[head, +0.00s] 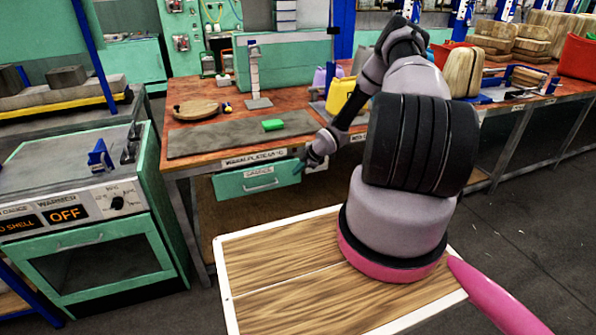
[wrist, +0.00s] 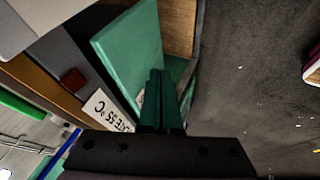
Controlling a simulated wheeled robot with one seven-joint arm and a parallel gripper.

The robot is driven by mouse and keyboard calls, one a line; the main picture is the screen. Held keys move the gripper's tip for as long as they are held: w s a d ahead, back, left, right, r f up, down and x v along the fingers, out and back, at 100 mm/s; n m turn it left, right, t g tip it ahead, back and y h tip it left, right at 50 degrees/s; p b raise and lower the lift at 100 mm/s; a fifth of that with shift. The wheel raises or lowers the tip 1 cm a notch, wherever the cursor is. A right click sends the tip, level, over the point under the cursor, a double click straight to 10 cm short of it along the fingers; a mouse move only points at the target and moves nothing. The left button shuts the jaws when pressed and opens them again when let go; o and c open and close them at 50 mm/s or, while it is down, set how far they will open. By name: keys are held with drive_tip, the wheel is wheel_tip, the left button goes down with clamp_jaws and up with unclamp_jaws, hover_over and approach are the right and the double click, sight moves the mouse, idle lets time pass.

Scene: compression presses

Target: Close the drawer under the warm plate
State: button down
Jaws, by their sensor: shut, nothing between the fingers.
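The teal drawer (head: 258,180) with a pale bar handle and a label sits under the bench edge, below the warm plate's sign (head: 253,159). Its front appears to stand out from the bench; how far is hard to tell. The grey warm plate (head: 215,138) lies on the bench top with a green block (head: 273,125) on it. My gripper (head: 298,168) is at the right end of the drawer front, shut and empty. In the wrist view its teal fingers (wrist: 160,84) are together beside the teal drawer panel (wrist: 128,50); contact is unclear. The drawer's handle is not seen there.
A warmer oven (head: 90,240) reading OFF stands at the left. A wooden-topped surface (head: 290,285) is in front. A round wooden piece (head: 196,109), a stand (head: 254,75) and a yellow container (head: 341,95) are on the bench. Floor is open at the right.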

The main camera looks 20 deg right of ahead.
drive_tip(key=v, duration=0.9)
drive_tip(key=shift+d+r, duration=0.2)
drive_tip(key=shift+r, duration=0.05)
drive_tip(key=s+r+m+h, duration=0.3)
drive_tip(key=r+m, duration=0.2)
drive_tip(key=r, duration=1.2)
drive_tip(key=s+r+m+h, duration=0.3)
drive_tip(key=r+m, duration=0.1)
drive_tip(key=r, duration=1.2)
drive_tip(key=s+a+r+m+y, duration=0.1)
drive_tip(key=s+a+r+m, duration=0.3)
drive_tip(key=s+r, duration=0.2)
drive_tip(key=s+a+r+m+t+y, duration=0.1)
drive_tip(key=s+a+r+m, duration=0.3)
drive_tip(key=s+r, duration=0.3)
drive_tip(key=s+a+r+m+y, duration=0.1)
drive_tip(key=s+a+r+m, duration=0.3)
drive_tip(key=s, duration=0.9)
wheel_tip(320, 180, up, 2)
drive_tip(key=shift+a+r, duration=0.2)
drive_tip(key=shift+a, duration=0.6)
